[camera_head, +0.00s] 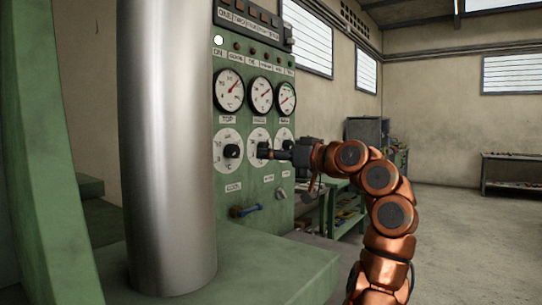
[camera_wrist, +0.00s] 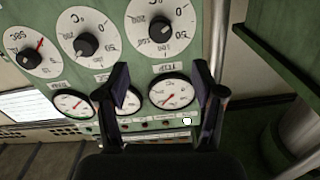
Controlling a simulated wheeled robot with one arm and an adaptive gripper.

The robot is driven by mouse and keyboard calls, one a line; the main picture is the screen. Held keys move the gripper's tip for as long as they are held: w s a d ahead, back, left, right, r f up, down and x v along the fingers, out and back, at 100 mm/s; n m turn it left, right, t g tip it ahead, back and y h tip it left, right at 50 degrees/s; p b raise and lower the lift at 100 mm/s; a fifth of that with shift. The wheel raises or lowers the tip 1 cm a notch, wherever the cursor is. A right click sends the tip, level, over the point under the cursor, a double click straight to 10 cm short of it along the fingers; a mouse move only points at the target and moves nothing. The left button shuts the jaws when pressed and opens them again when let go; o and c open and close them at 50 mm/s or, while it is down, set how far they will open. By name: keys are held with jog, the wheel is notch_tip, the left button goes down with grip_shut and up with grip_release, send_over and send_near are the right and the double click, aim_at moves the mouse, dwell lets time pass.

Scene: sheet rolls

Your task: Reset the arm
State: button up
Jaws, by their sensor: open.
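My arm, made of copper-coloured links, rises at the right in the head view and bends left to the green control panel (camera_head: 262,196). My gripper (camera_head: 266,152) is in front of the panel's row of white dials, close to the middle dial. In the wrist view the panel appears upside down, and my gripper (camera_wrist: 162,78) shows two dark fingers spread apart with nothing between them. The dial with a black knob (camera_wrist: 160,29) is beyond the fingers, and a gauge (camera_wrist: 171,91) shows between them. I cannot tell if the gripper touches the panel.
A thick metal cylinder (camera_head: 168,150) stands left of the panel on a green base (camera_head: 265,275). A green workbench (camera_head: 345,205) stands behind my arm. The floor (camera_head: 460,235) at right is clear.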

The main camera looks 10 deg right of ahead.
jog(key=w+d+f+m+g, duration=0.1)
jog(key=w+d+m+g, duration=0.1)
jog(key=w+d+m, duration=0.15)
jog(key=s+a+f+m+g, duration=0.2)
jog(key=a+f, duration=0.3)
jog(key=s+a+f+g+h, duration=0.3)
jog(key=s+f, duration=0.6)
jog(key=s+a+f+g+h, duration=0.2)
jog(key=s+a+f+g, duration=0.1)
jog(key=s+f, duration=0.65)
jog(key=s+d+f+m+g+h, duration=0.1)
jog(key=s+d+f+g+h, duration=0.15)
jog(key=s+d+f, duration=0.6)
jog(key=s+d+f+g+h, duration=0.1)
jog(key=s+f+h, duration=0.35)
jog(key=s, duration=0.95)
jog(key=s+d+f+m+g+h, duration=0.15)
jog(key=s+d+f, duration=0.35)
jog(key=s+f, duration=0.5)
notch_tip(320, 180, up, 26)
jog(key=s+p, duration=0.1)
jog(key=p, duration=2.2)
jog(key=shift+s+a+f+n+y, duration=0.15)
jog(key=shift+s+f+n+y, duration=0.05)
jog(key=shift+s+n+y, duration=0.15)
